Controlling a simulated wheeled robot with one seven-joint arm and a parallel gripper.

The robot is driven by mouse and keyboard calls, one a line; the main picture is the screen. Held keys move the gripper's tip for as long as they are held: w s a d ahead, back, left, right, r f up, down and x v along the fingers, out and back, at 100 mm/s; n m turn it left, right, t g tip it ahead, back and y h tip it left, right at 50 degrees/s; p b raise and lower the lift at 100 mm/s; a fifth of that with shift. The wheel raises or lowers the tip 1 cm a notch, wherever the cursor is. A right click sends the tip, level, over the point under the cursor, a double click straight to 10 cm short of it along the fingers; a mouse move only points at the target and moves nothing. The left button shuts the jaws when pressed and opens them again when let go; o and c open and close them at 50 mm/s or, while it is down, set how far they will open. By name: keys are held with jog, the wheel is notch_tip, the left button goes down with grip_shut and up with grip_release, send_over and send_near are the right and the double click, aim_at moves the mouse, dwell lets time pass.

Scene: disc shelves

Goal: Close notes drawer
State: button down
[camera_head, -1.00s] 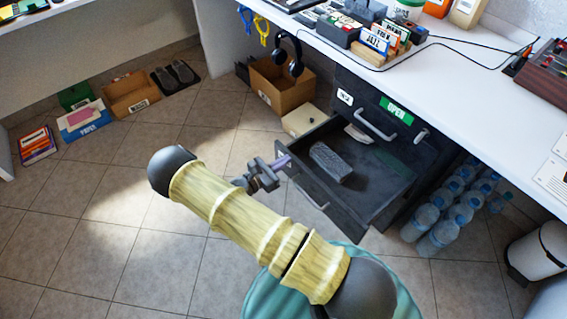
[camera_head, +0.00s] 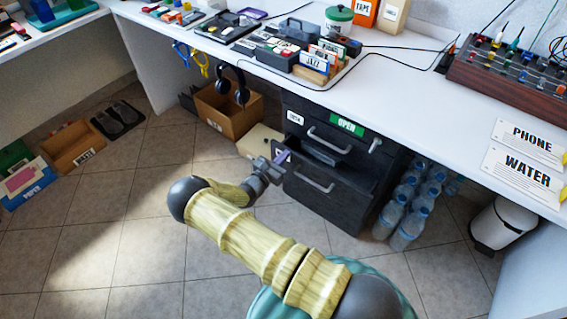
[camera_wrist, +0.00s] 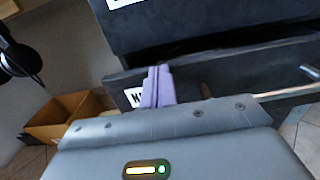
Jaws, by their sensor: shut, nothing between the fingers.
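The notes drawer (camera_head: 322,188) is the lower drawer of the dark cabinet under the desk. It stands a little way out, with a dark gap above its front. In the wrist view its dark front (camera_wrist: 225,85) carries a white label, partly hidden by the fingers, and a metal handle at right. My gripper (camera_head: 283,157) is shut and empty, with its purple fingertips (camera_wrist: 158,85) at the left part of the drawer front. They look to be touching it or very close.
The upper drawer (camera_head: 330,135) has a green OPEN label and looks shut. A cardboard box (camera_head: 228,112) with headphones above it stands left of the cabinet. Water bottles (camera_head: 408,210) and a white bin (camera_head: 503,222) stand to the right. The floor in front is clear.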

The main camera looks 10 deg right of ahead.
jog(key=shift+x, duration=1.5)
jog(key=p+v, duration=0.2)
jog(key=v, duration=1.2)
jog(key=shift+p, duration=0.35)
